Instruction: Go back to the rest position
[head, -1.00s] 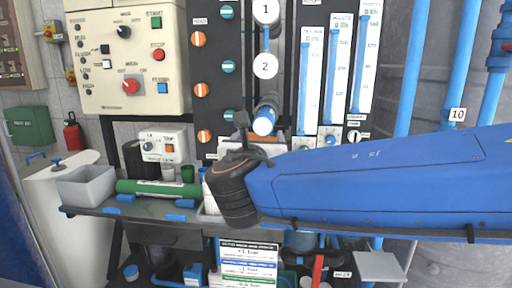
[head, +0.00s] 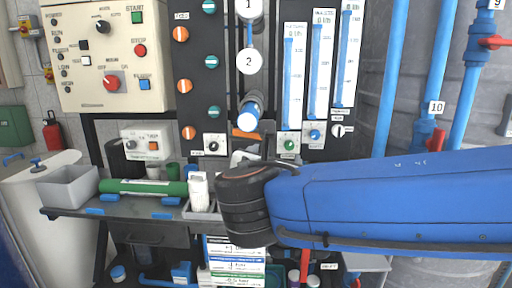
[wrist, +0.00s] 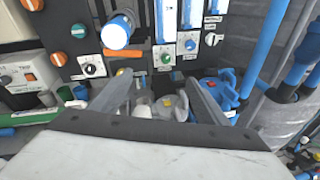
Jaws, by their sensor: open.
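My blue arm comes in from the right in the head view and ends in a dark wrist in front of the rack. The arm hides the gripper's fingers there. In the wrist view my gripper (wrist: 160,92) is open, with two grey fingers spread apart and nothing held between them. Beyond the fingers are pale and grey parts with a small yellow spot, too small to tell apart. The osmosis rack panel (head: 200,88) stands behind the arm.
A control box (head: 85,75) with buttons is at the upper left. A shelf holds a grey bin (head: 68,188), a green cylinder (head: 140,187) and a white bottle (head: 198,190). Blue pipes (head: 400,80) run upright at the right. A blue-capped housing (head: 249,112) projects from the panel.

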